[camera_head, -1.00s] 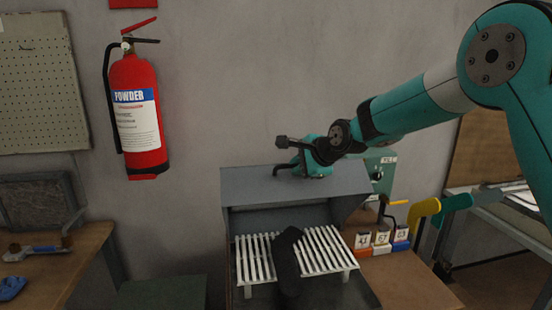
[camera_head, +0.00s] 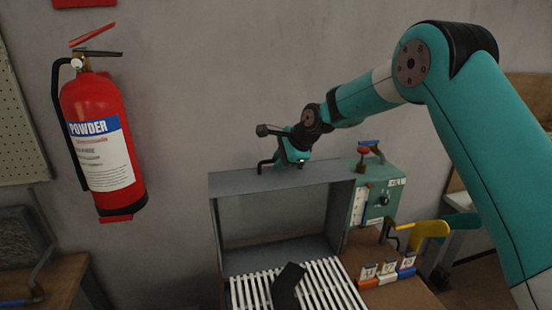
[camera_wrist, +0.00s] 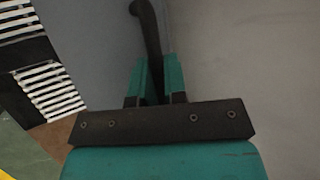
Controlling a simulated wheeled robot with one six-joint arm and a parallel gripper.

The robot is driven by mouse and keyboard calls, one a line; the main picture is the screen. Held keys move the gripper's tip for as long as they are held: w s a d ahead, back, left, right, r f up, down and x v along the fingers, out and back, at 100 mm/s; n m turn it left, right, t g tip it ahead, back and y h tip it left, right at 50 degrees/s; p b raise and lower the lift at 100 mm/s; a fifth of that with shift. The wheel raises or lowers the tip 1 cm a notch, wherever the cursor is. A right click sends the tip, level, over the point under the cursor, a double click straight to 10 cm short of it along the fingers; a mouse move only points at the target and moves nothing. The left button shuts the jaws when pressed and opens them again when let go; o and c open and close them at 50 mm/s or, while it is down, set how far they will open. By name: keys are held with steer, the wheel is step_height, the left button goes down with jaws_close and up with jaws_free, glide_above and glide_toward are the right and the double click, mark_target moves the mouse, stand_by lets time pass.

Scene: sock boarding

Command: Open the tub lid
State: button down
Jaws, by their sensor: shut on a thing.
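The grey tub lid (camera_head: 240,183) stands raised like a hood, with its dark inner side open toward me above a white slatted rack (camera_head: 325,285). A dark bent handle (camera_head: 263,167) is on its top edge. My gripper (camera_head: 291,160) is at that top edge, shut on the handle. In the wrist view my two teal fingers (camera_wrist: 158,82) close on either side of the dark handle (camera_wrist: 147,25). A dark sock-like shape (camera_head: 287,286) lies across the rack, and its lower end is cut off by the frame.
A teal control box (camera_head: 372,205) with a red knob stands right of the lid. Small numbered blocks (camera_head: 388,271) and a yellow lever (camera_head: 430,230) are at the right. A red fire extinguisher (camera_head: 100,150) hangs on the left wall.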

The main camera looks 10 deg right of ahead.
steer(key=shift+w+d+f, duration=0.1)
steer(key=shift+w+d, duration=0.2)
steer(key=shift+w, duration=0.2)
steer(key=c, duration=1.5)
jaws_free()
steer(key=shift+a, duration=0.1)
steer(key=shift+o, duration=0.2)
steer(key=shift+a, duration=0.15)
steer(key=shift+s+r+b, duration=0.3)
steer(key=shift+r, duration=0.1)
steer(key=b+v, duration=0.4)
steer(key=v, duration=1.2)
steer(key=shift+s+d+r, duration=0.15)
steer(key=shift+d, duration=0.2)
steer(key=shift+o, duration=0.4)
